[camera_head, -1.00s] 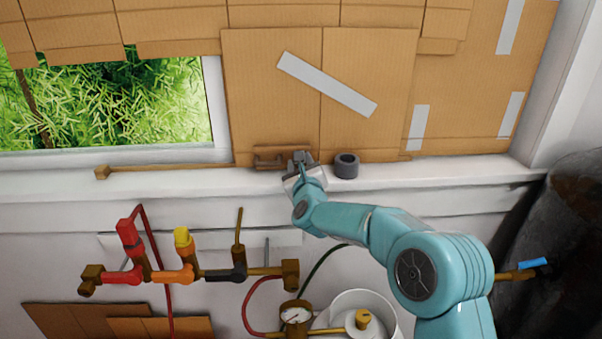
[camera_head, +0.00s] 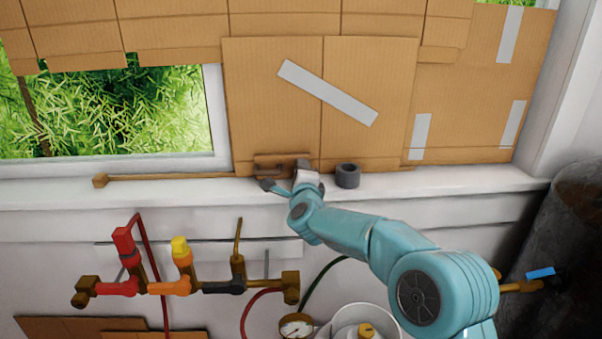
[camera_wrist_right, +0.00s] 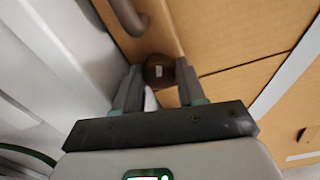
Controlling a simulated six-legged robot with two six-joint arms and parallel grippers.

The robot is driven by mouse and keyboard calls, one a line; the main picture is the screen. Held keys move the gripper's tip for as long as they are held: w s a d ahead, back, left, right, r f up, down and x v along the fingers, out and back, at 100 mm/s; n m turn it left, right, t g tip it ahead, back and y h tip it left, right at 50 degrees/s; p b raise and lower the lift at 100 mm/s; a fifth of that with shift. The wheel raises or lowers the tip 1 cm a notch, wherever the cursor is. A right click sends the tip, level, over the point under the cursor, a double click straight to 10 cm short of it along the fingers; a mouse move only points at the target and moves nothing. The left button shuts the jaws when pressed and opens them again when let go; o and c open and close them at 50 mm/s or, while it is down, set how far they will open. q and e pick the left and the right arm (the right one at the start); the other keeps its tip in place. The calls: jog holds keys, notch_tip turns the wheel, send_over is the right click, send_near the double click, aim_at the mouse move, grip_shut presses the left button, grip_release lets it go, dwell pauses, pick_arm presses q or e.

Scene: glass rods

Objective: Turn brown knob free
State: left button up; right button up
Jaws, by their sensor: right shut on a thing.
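The round brown knob (camera_wrist_right: 158,68) sits between the fingertips of my right gripper (camera_wrist_right: 158,82) in the right wrist view, low on the cardboard. The gripper is shut on it. In the head view my right gripper (camera_head: 286,176) is at the sill by the brown latch (camera_head: 268,163), and it hides the knob. A brown bar curves near the knob in the wrist view (camera_wrist_right: 126,14). My left gripper is not in view.
A dark grey tape roll (camera_head: 347,176) stands on the white sill (camera_head: 430,181) just right of my gripper. A brown rod (camera_head: 165,177) lies along the sill to the left. Pipes with red, yellow and black valves (camera_head: 180,285) run below.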

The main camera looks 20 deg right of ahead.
jog(key=shift+n+p, duration=0.5)
jog(key=shift+n, duration=1.5)
jog(key=o, duration=1.1)
jog(key=shift+h, duration=0.3)
jog(key=shift+c, duration=0.2)
jog(key=shift+f, duration=0.1)
